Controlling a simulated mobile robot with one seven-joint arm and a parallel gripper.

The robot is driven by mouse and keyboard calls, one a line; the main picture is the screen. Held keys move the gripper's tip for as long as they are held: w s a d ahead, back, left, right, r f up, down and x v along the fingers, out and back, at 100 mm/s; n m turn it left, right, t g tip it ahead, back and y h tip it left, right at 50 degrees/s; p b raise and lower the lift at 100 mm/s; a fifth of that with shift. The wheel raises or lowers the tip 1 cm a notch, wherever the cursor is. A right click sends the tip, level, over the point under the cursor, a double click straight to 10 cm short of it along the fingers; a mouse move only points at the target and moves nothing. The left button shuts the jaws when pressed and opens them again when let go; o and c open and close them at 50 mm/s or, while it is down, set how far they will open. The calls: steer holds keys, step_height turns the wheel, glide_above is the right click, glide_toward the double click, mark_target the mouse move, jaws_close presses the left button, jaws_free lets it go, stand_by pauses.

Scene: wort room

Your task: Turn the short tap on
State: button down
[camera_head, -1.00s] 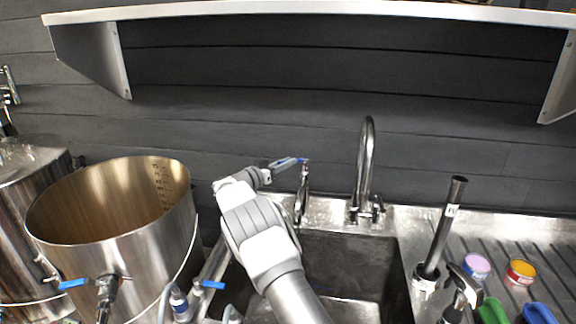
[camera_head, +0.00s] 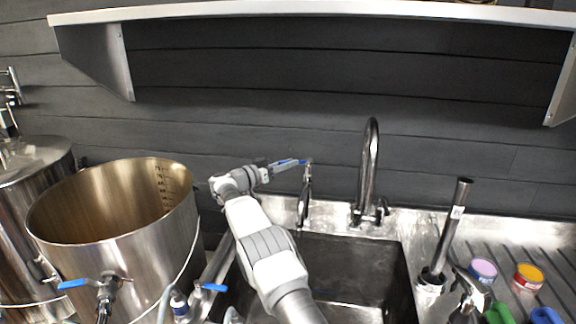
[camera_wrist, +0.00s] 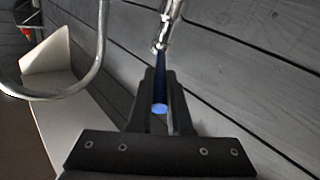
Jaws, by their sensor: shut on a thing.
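The short tap (camera_head: 305,195) stands upright at the back left of the sink, a slim metal column with a blue lever (camera_head: 291,162) at its top. The lever points left in the head view. My gripper (camera_head: 272,167) reaches it from the left and is shut on the blue lever. In the wrist view, the dark fingers of my gripper (camera_wrist: 160,90) close around the lever, and its rounded blue end (camera_wrist: 159,108) shows between them. The tap's metal top (camera_wrist: 170,20) lies just beyond the fingertips. Whether water runs cannot be made out.
A tall curved tap (camera_head: 368,165) stands right of the short one; its pipe also shows in the wrist view (camera_wrist: 101,45). A large steel pot (camera_head: 120,250) is left of my arm. A shelf (camera_head: 310,12) hangs above. The sink (camera_head: 365,262) lies in front.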

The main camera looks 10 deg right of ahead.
steer(key=shift+r, duration=0.1)
steer(key=c, duration=0.8)
jaws_free()
steer(key=shift+c, duration=0.2)
steer(key=v, duration=1.2)
steer(key=shift+b, duration=0.3)
